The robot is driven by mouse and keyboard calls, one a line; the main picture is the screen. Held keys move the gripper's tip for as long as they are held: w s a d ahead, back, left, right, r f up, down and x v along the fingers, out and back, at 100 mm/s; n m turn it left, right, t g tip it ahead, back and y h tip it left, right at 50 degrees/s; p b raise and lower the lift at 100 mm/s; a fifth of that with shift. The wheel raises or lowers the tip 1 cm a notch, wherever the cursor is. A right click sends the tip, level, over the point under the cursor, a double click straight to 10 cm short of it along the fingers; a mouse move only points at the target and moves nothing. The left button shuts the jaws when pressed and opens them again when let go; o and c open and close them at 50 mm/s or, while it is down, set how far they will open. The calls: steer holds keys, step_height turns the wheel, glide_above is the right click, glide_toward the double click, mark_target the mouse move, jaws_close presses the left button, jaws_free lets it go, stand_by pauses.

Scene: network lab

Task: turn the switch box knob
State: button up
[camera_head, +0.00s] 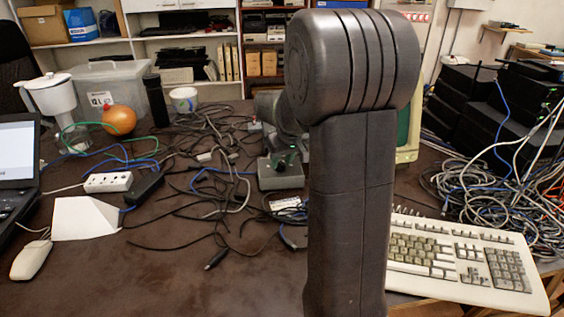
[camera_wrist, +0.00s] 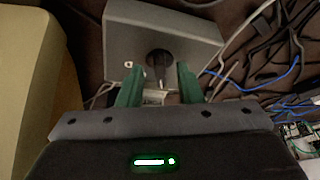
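The switch box (camera_wrist: 190,38) is a grey box in the upper middle of the wrist view. Its dark round knob (camera_wrist: 158,62) faces my gripper. My gripper (camera_wrist: 157,76) is open, with its two green fingers spread to the left and right of the knob. The knob appears between or just beyond the fingertips; I cannot tell the exact depth, and no finger visibly touches it. In the head view the box (camera_head: 280,181) is on the table behind my arm, its right side and knob partly hidden.
Loose cables (camera_head: 205,185) cover the table around the box. A cream keyboard (camera_head: 460,262) lies at the front right, with stacked black devices (camera_head: 485,105) behind it. A white power strip (camera_head: 108,182) and a mouse (camera_head: 31,260) lie left. The front middle tabletop is mostly bare.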

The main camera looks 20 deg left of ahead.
steer(key=shift+f, duration=0.1)
steer(key=shift+c, duration=0.4)
jaws_close()
steer(key=shift+s+m, duration=0.15)
steer(key=shift+m, duration=0.15)
steer(key=m, duration=0.1)
steer(key=m+t+h+p, duration=0.1)
steer(key=m, duration=0.1)
steer(key=shift+s+a+m, duration=0.1)
steer(key=shift+a+m, duration=0.1)
steer(key=shift+m, duration=0.1)
steer(key=shift+a+m+t+h+b, duration=0.1)
steer(key=shift+m+t+h+b, duration=0.2)
steer(key=shift+m, duration=0.7)
steer(key=shift+a+m+t+h+b, duration=0.1)
steer(key=shift+m+h+b, duration=0.3)
steer(key=shift+m, duration=0.6)
